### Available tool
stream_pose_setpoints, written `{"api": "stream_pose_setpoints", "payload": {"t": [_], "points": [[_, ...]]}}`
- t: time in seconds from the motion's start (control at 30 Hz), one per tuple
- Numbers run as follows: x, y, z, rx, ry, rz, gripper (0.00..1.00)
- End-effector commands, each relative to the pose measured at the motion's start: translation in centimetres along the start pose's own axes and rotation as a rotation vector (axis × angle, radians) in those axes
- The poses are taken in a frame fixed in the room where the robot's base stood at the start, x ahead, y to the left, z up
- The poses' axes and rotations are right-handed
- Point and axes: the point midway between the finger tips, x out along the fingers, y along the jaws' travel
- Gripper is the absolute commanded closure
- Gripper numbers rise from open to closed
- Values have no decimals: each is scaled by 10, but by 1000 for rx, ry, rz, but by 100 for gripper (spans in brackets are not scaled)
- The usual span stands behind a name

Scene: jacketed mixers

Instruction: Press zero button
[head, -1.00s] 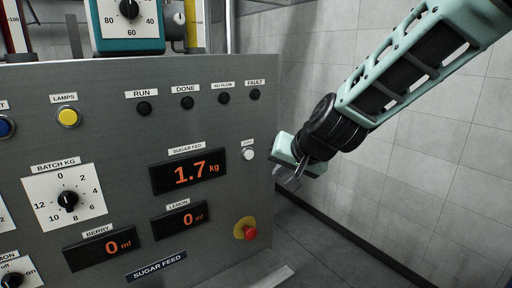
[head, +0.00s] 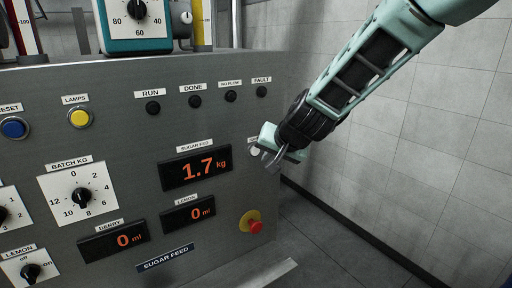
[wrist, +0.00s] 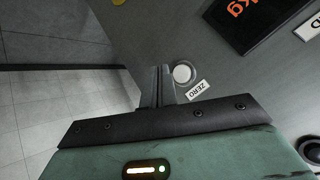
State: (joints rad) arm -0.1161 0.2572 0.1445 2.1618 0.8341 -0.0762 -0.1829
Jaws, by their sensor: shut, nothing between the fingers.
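The zero button (wrist: 182,73) is a small round white button on the grey panel, with a ZERO label beside it in the wrist view. In the head view the button (head: 254,151) is partly hidden behind my gripper (head: 270,162). My gripper is shut and empty. In the wrist view its closed fingertips (wrist: 158,70) lie just left of the button; I cannot tell how far they are from the panel. The SUGAR FED display (head: 195,169) reads 1.7 kg.
A red emergency knob (head: 255,226) on a yellow base sits below the button. Indicator lamps (head: 230,96) run along the panel above. LEMON (head: 188,214) and BERRY (head: 113,240) displays read 0 ml. Free space lies right of the panel, before the tiled wall.

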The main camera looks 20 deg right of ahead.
Motion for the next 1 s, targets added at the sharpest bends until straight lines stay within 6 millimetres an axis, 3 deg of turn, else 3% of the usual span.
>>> {"api": "stream_pose_setpoints", "payload": {"t": [0.3,1.0], "points": [[13,-9,-9,-1,0,0,100],[13,-9,-9,-1,0,0,100]]}}
